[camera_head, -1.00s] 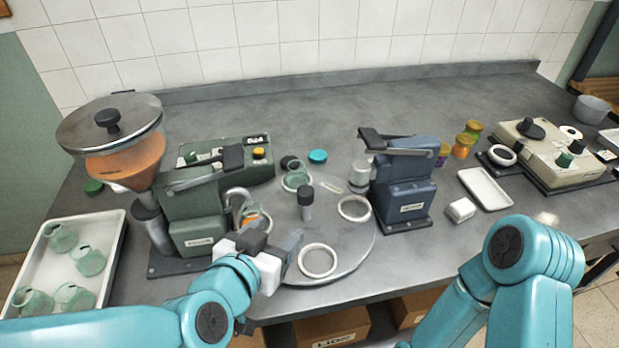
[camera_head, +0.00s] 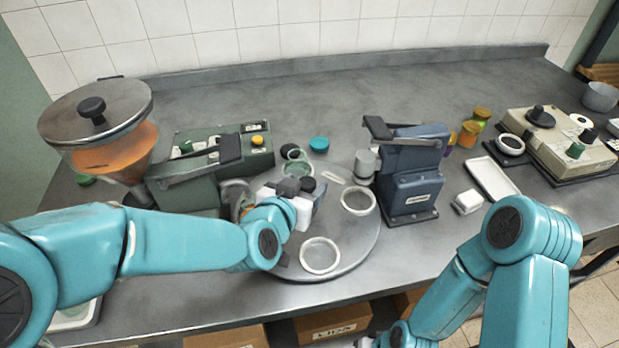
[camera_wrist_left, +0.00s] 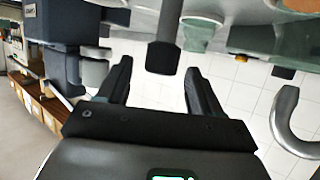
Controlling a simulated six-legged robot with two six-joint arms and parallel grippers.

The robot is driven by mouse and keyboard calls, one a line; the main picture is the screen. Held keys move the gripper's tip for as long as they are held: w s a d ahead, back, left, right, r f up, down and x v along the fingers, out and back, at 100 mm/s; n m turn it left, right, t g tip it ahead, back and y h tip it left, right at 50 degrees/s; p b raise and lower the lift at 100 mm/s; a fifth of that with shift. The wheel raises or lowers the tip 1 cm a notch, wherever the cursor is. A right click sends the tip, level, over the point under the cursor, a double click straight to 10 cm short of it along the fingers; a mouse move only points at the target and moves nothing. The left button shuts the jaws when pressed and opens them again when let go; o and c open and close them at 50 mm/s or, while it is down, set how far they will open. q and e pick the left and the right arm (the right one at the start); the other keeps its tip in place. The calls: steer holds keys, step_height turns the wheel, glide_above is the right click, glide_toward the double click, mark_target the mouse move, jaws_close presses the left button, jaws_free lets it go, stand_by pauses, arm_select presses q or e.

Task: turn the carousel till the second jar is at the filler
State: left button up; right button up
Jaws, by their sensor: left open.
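The carousel (camera_head: 345,245) is a round grey plate with white ring seats. Its black centre knob (camera_wrist_left: 161,58) hangs between the fingertips of my left gripper (camera_wrist_left: 158,70) in the wrist view, with gaps on both sides. That gripper is open and sits over the plate's middle in the head view. A clear greenish jar (camera_head: 298,168) stands in the back seat. The filler (camera_head: 185,190) is a green machine with an orange hopper at left. My left arm mostly hides its outlet and the jar there. The right and front seats are empty. My right gripper is out of view.
A blue capping machine (camera_head: 410,180) stands right of the carousel. A teal lid (camera_head: 319,144) lies behind the carousel. My left forearm covers most of the tray at the left.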

mark_target(310, 180)
arm_select(q)
steer(key=x, duration=0.3)
steer(key=shift+w+f, duration=0.15)
steer(key=shift+w, duration=0.05)
steer(key=shift+w+d+f, duration=0.15)
steer(key=shift+w+d, duration=0.05)
steer(key=shift+w, duration=0.1)
steer(key=shift+w, duration=0.15)
jaws_close()
